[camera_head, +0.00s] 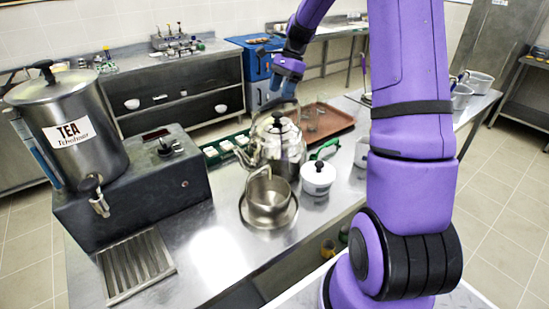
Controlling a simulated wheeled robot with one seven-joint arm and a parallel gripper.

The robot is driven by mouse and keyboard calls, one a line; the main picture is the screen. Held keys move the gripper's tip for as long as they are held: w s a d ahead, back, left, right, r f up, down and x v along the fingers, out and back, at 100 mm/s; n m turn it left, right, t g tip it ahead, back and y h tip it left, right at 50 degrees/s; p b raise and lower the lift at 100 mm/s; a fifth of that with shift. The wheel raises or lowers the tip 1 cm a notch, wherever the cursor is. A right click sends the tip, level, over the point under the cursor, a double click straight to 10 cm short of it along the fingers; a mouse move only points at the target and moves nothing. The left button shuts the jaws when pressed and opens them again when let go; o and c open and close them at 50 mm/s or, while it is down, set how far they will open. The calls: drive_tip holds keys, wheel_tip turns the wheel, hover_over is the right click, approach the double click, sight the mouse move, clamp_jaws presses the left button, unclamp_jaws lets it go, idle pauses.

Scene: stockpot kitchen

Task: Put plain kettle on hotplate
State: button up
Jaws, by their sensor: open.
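A large plain steel kettle (287,152) with a dark lid knob and a spout to the left stands upright on the steel counter (205,250). My gripper (282,88) is open, pointing down at the kettle's raised handle above the lid. I cannot tell whether the fingers are around the handle or touching it. I cannot make out for certain which thing is the hotplate. A dark box (135,195) with a red display and a knob stands at the left, under the steel urn labelled TEA (72,125).
A steel pot (268,194) on a round dish (285,219) stands in front of the kettle. A white lidded pot (318,180) with a green handle is at its right. A brown tray (330,121) with glasses lies behind. A drip grille (135,264) lies front left; bare counter lies beside it.

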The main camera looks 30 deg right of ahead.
sight(274, 103)
drive_tip(key=shift+w+x, duration=0.15)
drive_tip(key=shift+x, duration=1.25)
drive_tip(key=shift+w+x, duration=0.2)
drive_tip(key=shift+x, duration=1.15)
clamp_jaws()
drive_tip(key=shift+r, duration=0.15)
